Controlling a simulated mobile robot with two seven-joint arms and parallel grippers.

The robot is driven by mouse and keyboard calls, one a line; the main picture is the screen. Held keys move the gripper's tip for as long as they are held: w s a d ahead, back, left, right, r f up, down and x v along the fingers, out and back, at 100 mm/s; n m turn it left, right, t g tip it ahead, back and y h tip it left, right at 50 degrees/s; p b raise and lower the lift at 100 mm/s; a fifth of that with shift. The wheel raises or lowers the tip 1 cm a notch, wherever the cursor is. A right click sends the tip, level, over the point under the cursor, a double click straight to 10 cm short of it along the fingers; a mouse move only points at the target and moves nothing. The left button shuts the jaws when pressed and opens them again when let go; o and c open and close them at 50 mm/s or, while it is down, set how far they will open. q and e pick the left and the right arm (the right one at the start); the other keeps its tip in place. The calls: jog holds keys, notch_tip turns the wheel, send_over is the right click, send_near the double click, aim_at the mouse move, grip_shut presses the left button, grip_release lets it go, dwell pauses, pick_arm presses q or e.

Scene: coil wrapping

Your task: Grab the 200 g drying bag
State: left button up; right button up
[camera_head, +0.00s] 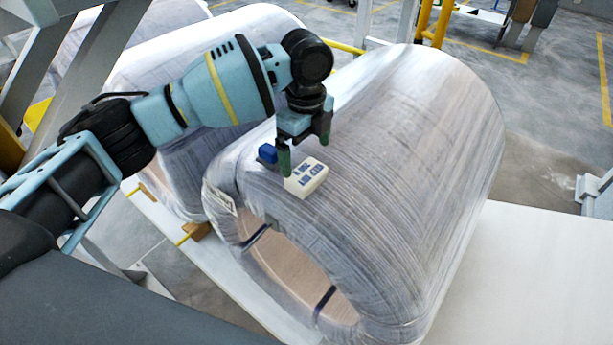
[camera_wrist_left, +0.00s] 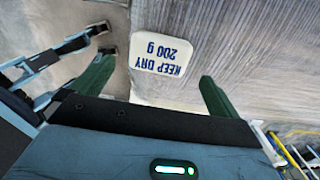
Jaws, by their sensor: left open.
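The drying bag (camera_head: 308,180) is small and white, with dark blue lettering, and lies on the upper left part of the wrapped front coil (camera_head: 400,150). In the left wrist view the bag (camera_wrist_left: 160,62) reads "KEEP DRY 200 g" upside down. My left gripper (camera_head: 304,155) is open just above and behind the bag, one green finger overlapping its edge in the picture. In the left wrist view the bag lies beyond and between the two green fingers of the gripper (camera_wrist_left: 152,84). I cannot tell whether they touch it. My right gripper is not in view.
A small blue block (camera_head: 267,153) shows beside the fingers; I cannot tell what it is. A second wrapped coil (camera_head: 150,65) stands behind at the left. The front coil's hollow core opens at the lower left. A white surface (camera_head: 540,270) at the right is clear.

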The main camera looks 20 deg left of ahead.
aim_at(306, 171)
pick_arm(q)
jog(key=shift+f, duration=2.55)
jog(key=c, duration=0.9)
jog(key=shift+r, duration=0.1)
